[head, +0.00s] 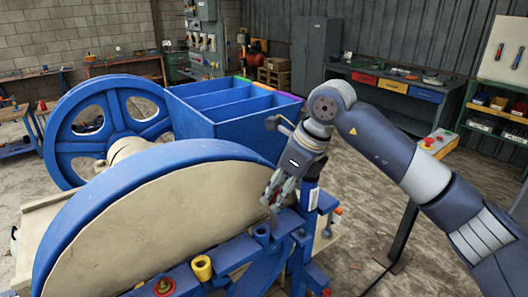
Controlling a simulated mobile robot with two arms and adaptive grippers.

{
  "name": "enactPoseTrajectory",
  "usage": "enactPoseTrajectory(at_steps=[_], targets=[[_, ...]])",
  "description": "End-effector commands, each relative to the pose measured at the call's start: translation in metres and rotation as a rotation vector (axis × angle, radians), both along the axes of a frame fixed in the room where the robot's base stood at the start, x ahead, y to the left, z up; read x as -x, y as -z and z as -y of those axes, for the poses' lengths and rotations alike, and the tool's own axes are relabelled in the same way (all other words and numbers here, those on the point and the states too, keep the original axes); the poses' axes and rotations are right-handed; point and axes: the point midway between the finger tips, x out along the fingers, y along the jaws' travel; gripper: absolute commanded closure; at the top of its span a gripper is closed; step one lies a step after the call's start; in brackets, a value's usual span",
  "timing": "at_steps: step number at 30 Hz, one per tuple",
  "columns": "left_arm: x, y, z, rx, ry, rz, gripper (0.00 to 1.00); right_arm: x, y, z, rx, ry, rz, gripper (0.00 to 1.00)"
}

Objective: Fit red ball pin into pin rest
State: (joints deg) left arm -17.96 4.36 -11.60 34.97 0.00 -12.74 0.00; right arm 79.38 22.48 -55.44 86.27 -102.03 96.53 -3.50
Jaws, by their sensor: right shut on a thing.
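My right gripper (272,198) points down beside the large blue-rimmed wheel, above the blue frame. A yellow cup (202,267) stands farther left and nearer. A red round part (164,287) sits at the bottom edge of the picture. I cannot tell which of these is the pin rest, and no red ball pin is clearly seen. My left gripper is not in view.
The large blue-rimmed wheel (160,215) fills the left front, close to my right gripper. A blue open hopper (235,108) and a second blue wheel (108,130) stand behind. A workbench (395,88) lies at the back. The floor (385,180) at right is mostly clear.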

Motion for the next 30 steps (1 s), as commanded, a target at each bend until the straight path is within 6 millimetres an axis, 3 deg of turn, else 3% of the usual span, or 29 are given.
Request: enactPoseTrajectory(at_steps=[1,3,9,23,30], targets=[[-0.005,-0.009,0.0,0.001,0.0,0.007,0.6,-0.005,-0.018,-0.009,-0.001,0.076,0.004,0.97],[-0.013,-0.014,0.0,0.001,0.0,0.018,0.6,-0.012,-0.031,-0.017,0.0,0.189,0.003,0.97],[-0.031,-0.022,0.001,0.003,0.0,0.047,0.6,-0.023,-0.053,-0.03,0.0,0.391,-0.002,0.97],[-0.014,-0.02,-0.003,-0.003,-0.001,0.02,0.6,-0.025,-0.056,-0.032,-0.001,0.44,-0.002,0.97],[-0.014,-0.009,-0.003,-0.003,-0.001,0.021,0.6,-0.025,-0.051,-0.032,-0.005,0.441,0.003,0.97]])
